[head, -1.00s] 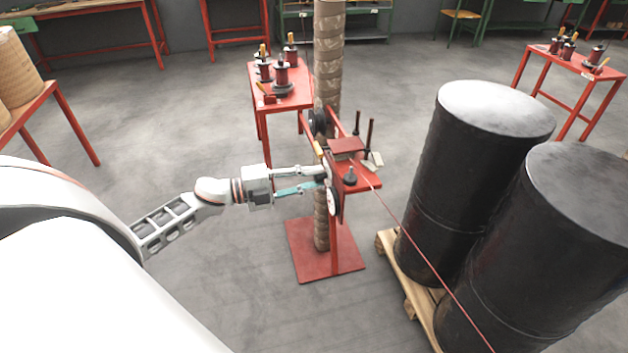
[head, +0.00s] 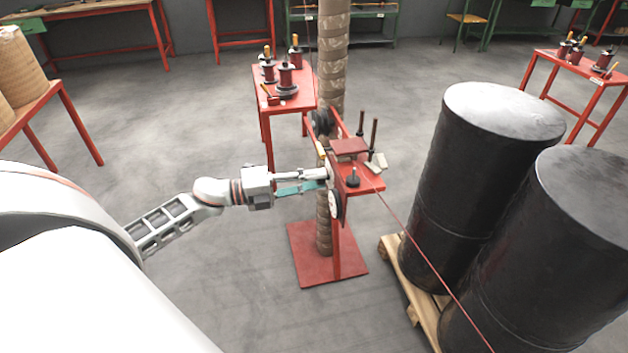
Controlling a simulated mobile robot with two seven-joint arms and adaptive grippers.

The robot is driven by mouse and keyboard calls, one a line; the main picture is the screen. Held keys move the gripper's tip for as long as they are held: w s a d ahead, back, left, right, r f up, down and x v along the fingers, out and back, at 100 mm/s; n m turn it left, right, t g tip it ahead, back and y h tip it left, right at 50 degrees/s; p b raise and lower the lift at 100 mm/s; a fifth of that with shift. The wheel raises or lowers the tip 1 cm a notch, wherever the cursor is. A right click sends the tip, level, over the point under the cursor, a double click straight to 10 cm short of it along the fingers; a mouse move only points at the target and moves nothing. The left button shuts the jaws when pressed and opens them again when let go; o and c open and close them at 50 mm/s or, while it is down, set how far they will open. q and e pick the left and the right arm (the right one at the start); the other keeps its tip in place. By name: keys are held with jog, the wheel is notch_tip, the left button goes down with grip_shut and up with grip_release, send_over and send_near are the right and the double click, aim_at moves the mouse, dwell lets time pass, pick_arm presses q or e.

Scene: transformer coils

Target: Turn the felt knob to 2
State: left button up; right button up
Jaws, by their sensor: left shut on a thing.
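The red winding stand (head: 360,187) stands in the middle, with a white round dial (head: 337,204) on its left face. My left gripper (head: 327,178) reaches in from the left, its fingertips against that face just above the dial. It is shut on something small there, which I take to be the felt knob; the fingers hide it. The number the knob points to cannot be read. My right gripper is not in view.
A wrapped column (head: 332,60) stands right behind the stand. Two black drums (head: 490,150) on a wooden pallet (head: 425,305) stand to the right. A red wire (head: 430,262) runs from the stand toward the lower right. A red table (head: 290,99) with coils is behind. Floor at lower middle is clear.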

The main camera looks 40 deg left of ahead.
pick_arm(q)
jog(key=o, duration=0.8)
jog(key=shift+s, duration=0.1)
jog(key=v, duration=1.2)
